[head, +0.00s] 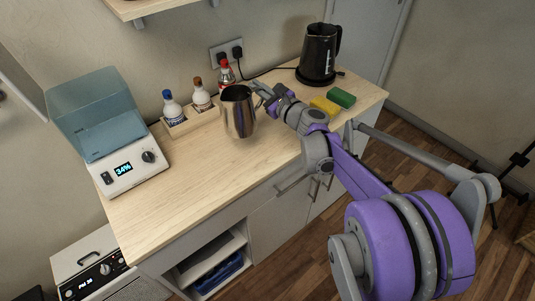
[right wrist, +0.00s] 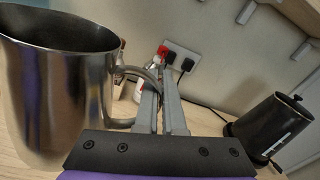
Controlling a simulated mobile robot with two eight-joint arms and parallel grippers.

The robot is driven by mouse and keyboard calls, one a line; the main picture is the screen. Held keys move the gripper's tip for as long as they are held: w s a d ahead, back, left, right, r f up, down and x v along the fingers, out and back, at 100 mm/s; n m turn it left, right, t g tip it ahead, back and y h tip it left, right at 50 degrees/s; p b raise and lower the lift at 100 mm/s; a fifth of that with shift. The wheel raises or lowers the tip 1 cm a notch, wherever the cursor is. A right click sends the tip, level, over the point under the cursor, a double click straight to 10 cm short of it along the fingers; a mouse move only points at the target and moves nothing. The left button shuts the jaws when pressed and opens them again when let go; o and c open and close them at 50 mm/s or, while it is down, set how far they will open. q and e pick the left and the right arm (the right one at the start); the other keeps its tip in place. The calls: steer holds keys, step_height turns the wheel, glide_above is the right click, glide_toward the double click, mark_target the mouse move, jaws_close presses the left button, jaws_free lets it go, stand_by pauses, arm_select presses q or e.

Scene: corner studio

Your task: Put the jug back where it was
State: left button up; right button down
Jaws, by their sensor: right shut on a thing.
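The jug (head: 238,112) is a shiny metal pitcher with an open top, upright at the middle of the wooden counter in the head view. It also fills the left of the right wrist view (right wrist: 58,95). My right gripper (head: 262,93) is at the jug's right side, shut on its handle (right wrist: 150,75). Whether the jug's base touches the counter or is slightly above it, I cannot tell. My left gripper is not in view.
A scale-like device (head: 122,178) with a blue clear cover is at left. A black kettle (head: 318,52), a green sponge (head: 341,97) and a yellow sponge (head: 324,105) are at right. The front counter (head: 190,195) is clear.

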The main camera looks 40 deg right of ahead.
steer(key=f, duration=0.3)
steer(key=f+b, duration=0.1)
steer(key=f, duration=0.3)
steer(key=d+f, duration=0.1)
steer(key=f, duration=0.2)
steer(key=shift+s+f+b, duration=0.1)
steer(key=shift+f+b, duration=0.2)
steer(key=shift+b, duration=0.1)
steer(key=shift+f, duration=0.15)
steer(key=c, duration=1)
jaws_free()
steer(key=s, duration=1.2)
steer(key=shift+d+r, duration=0.3)
